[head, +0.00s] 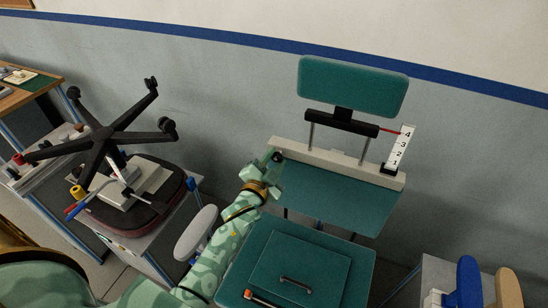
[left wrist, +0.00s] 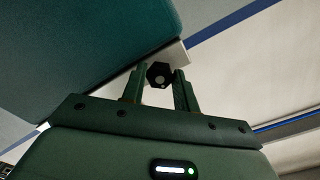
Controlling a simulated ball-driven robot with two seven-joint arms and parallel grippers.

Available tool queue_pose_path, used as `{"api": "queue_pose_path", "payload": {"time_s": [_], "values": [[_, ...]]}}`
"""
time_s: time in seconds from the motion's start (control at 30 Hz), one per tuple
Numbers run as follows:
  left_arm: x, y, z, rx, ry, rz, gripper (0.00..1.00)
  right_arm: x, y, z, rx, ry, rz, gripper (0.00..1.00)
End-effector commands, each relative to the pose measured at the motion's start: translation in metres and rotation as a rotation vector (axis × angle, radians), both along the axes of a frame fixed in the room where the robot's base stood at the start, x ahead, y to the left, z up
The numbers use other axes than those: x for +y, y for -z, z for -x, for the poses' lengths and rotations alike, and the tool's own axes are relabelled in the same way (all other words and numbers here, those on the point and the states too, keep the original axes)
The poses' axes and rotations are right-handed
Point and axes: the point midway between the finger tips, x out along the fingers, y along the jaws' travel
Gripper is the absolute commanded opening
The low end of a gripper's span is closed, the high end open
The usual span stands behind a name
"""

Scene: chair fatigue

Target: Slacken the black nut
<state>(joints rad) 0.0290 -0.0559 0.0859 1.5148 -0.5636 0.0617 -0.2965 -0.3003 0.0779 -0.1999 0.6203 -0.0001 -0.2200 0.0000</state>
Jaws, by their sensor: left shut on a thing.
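The black nut (left wrist: 159,74) is hexagonal, with a pale round centre, and shows between my finger tips in the left wrist view. In the head view it is a small dark spot (head: 278,156) at the left end of the cream beam (head: 330,165). My left gripper (head: 272,163) reaches up to that end of the beam. In the left wrist view my left gripper (left wrist: 158,84) has one finger on each side of the nut and is shut on it. My right gripper is not in view.
Above the beam is a teal backrest (head: 352,88) on two metal rods. A white scale numbered 1 to 4 (head: 400,150) stands at the beam's right, with a red pointer. An upturned chair base (head: 110,135) lies at left. A teal box (head: 300,262) is in front.

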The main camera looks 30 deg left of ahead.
Motion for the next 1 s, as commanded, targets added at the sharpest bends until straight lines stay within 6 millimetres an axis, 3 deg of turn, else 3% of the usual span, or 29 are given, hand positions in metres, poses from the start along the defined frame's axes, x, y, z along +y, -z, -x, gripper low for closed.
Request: {"api": "queue_pose_path", "payload": {"time_s": [1.0], "values": [[0.000, 0.000, 0.001, -0.049, -0.002, 0.945, 0.07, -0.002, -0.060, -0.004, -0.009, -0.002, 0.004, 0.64]]}}
